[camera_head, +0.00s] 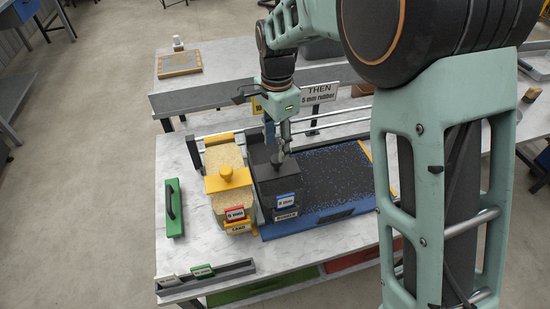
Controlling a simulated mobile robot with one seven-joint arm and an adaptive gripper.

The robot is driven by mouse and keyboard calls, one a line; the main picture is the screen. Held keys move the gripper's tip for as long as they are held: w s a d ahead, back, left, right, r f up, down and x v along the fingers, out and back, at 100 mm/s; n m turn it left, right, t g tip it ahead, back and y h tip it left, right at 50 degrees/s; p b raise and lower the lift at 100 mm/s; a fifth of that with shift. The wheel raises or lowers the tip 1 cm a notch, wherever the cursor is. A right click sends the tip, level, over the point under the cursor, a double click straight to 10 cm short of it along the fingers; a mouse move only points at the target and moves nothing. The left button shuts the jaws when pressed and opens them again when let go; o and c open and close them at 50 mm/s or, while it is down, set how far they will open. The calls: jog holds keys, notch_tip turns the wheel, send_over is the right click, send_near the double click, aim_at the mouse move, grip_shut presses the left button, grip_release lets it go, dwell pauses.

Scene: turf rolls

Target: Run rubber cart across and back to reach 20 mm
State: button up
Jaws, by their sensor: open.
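The black rubber cart (276,186) stands at the left end of the tray (318,216), which has a blue front edge. It carries a blue-framed 5 mm tag (286,200) and a label on its front. My gripper (284,154) is open and points down over the cart's top, at its knob. I cannot tell whether the fingers touch it. The yellow sand cart (228,190), with a red-framed tag, stands close beside it on the left. Speckled black and blue granules (335,172) cover the tray to the right. My arm hides the tray's right part.
A tag rack (205,279) stands at the front left corner. A sign reading "THEN 5 mm rubber" (319,92) stands behind, with metal rails (330,123) along the back.

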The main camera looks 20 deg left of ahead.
aim_at(276, 159)
notch_tip(276, 159, down, 6)
jog(key=shift+f, duration=0.1)
jog(key=shift+c, duration=0.3)
grip_shut()
